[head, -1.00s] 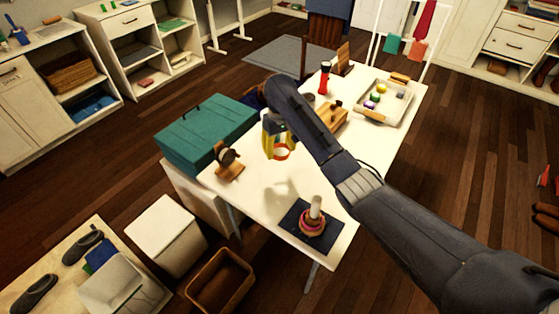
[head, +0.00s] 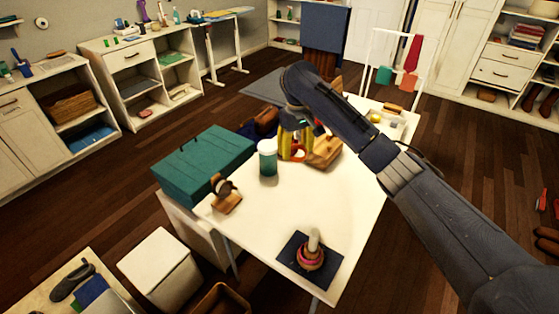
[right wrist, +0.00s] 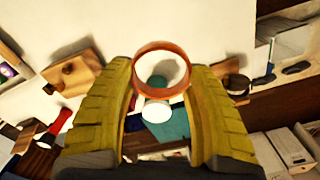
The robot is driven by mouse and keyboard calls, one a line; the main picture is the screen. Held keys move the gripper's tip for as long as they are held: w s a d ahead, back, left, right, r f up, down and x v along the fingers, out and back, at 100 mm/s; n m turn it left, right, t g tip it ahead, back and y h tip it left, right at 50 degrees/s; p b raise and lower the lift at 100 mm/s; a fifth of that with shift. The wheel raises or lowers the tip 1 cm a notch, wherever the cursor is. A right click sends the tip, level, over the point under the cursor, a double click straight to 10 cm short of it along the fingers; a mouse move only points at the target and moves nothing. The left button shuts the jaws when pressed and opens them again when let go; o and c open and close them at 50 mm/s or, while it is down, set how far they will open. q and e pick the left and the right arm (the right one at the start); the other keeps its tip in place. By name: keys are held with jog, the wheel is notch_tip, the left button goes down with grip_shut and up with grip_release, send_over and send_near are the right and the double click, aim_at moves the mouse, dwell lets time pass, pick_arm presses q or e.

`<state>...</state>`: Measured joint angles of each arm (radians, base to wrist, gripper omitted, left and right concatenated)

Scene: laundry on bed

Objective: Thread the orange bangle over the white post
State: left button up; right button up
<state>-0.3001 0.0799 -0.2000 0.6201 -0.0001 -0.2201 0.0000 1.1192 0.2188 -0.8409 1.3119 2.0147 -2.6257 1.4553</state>
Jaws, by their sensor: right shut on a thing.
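The orange bangle (right wrist: 163,52) is between the yellow fingers of my right gripper (right wrist: 161,78), which is shut on it. In the wrist view its open ring faces the camera. In the head view the right gripper (head: 295,152) holds the bangle (head: 299,153) above the far half of the white table. The white post (head: 314,240) stands upright on a dark blue mat (head: 292,251) near the table's front edge, apart from the gripper. Pink and brownish rings (head: 310,258) lie around its base, and its top is bare. My left gripper is out of view.
A wooden watch stand (head: 226,195) is at the table's left edge beside a teal box (head: 203,165). A wooden block (head: 325,152) is behind the gripper. The table between gripper and post is clear.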

jog(key=s+d+r+n, duration=0.2)
jog(key=shift+s+d+r+n, duration=0.15)
jog(key=shift+s+d+n, duration=0.15)
jog(key=shift+d, duration=0.1)
jog(key=s+d+n, duration=0.1)
jog(key=s+n, duration=0.3)
jog(key=s, duration=0.1)
jog(key=n, duration=1.1)
send_over(313, 233)
notch_tip(313, 233, down, 3)
jog(key=shift+d+r, duration=0.15)
jog(key=shift+s+n, duration=0.1)
jog(key=shift+n, duration=0.5)
jog(key=shift+f, duration=0.2)
jog(key=shift+f, duration=4.45)
jog(key=shift+f, duration=0.1)
